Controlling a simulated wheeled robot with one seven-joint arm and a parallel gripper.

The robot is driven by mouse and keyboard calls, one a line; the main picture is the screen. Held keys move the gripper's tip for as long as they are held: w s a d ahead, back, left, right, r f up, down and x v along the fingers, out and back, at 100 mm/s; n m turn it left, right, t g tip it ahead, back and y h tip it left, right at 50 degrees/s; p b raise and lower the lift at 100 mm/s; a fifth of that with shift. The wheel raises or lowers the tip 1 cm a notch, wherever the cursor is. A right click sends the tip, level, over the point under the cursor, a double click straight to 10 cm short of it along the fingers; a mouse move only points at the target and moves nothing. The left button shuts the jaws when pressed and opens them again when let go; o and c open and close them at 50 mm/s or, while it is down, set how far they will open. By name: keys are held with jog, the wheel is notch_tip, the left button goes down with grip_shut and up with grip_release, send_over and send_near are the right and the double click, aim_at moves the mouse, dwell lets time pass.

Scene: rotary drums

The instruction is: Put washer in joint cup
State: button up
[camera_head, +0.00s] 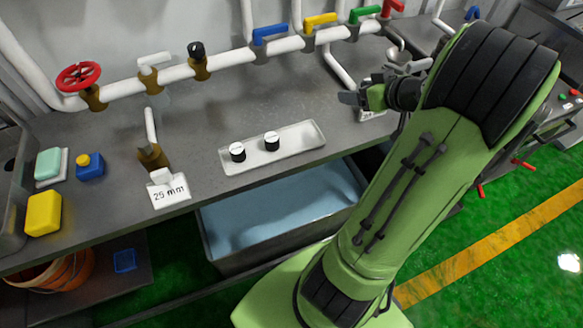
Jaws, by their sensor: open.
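Two small black cylinders with white tops, a left one (238,152) and a right one (271,141), stand apart on a pale shallow tray (290,146); I cannot tell whether either is the washer. A brass cup-like fitting (152,156) on a white down-pipe sits at the left, behind a "25 mm" card (168,189); it looks like a joint cup. My gripper (358,92) is open over the bench, right of and behind the tray. Its far side is partly hidden by my arm, and I see nothing held.
A white pipe with coloured valves (270,34) runs along the back. A blue-lined bin (275,215) is below the bench edge. Bench between fitting and tray is clear.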

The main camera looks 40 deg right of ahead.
jog(key=w+a+r+n+g+y, duration=0.1)
jog(key=a+r+n+g, duration=0.2)
jog(key=a, duration=1.8)
jog(key=s+a+r+m+g, duration=0.1)
jog(key=s+a+m+g, duration=0.1)
jog(key=s+a, duration=0.7)
jog(key=s, duration=0.4)
jog(key=shift+r+g+h, duration=0.15)
jog(key=shift+g+h, duration=0.15)
jog(key=shift+h, duration=0.1)
jog(key=shift+r, duration=0.1)
